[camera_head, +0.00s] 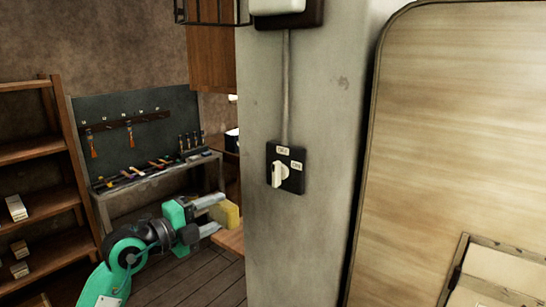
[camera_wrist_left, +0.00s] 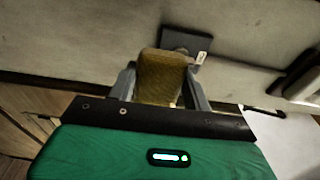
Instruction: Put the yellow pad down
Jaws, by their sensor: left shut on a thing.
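The yellow pad (camera_head: 227,215) is between the two grey fingers of my left gripper (camera_head: 212,216), low and left of the grey pillar in the head view. My left gripper is shut on the pad and holds it in the air. In the left wrist view the pad (camera_wrist_left: 161,76) stands out beyond the fingertips (camera_wrist_left: 160,90), with its brownish-yellow face towards the camera. My right gripper is in neither view.
The grey pillar (camera_head: 263,238) carries a dark switch plate with a white knob (camera_head: 279,174). Part of a wooden surface (camera_head: 231,240) shows below the pad. A workbench with tools (camera_head: 158,170) and wooden shelves (camera_head: 45,191) stand at left. A large wooden panel (camera_head: 460,130) fills the right.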

